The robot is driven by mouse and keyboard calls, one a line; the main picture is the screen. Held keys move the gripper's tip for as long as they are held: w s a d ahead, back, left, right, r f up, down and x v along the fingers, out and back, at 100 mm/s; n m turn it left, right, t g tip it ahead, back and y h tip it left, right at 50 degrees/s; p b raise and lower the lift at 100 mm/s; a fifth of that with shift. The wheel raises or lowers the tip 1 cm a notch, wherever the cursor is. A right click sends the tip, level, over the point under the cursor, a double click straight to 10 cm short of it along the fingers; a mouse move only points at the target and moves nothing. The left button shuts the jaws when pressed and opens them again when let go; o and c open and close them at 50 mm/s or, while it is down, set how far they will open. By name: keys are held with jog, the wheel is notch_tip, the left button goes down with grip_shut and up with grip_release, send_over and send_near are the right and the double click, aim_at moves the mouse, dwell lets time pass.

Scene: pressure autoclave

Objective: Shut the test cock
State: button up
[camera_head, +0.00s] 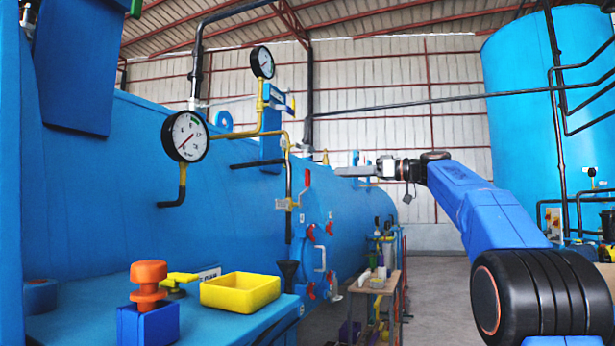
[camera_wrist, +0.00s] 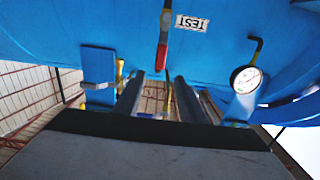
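The test cock shows in the wrist view as a red lever handle (camera_wrist: 162,48) with a yellow part at its top edge, beside a white TEST label (camera_wrist: 192,23) on the blue shell. The handle runs up and down the picture. My gripper (camera_wrist: 159,76) is open, with its two dark fingers apart and the handle's lower end near the gap between their tips. I see no contact, and the distance in depth is unclear. In the head view my gripper (camera_head: 343,171) points left beside the blue vessel. A small red handle (camera_head: 307,178) lies just left of it; I cannot tell if it is the cock.
A pressure gauge (camera_wrist: 245,80) sits right of my fingers in the wrist view. In the head view, gauges (camera_head: 186,136) and (camera_head: 262,62) stand on pipes. A yellow tray (camera_head: 240,291) and an orange knob (camera_head: 149,280) are at front left. A small table (camera_head: 375,288) stands beyond.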

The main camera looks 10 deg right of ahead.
aim_at(310, 174)
jog(key=x, duration=1.3)
jog(key=shift+w+a, duration=0.15)
jog(key=shift+a, duration=0.1)
grip_shut()
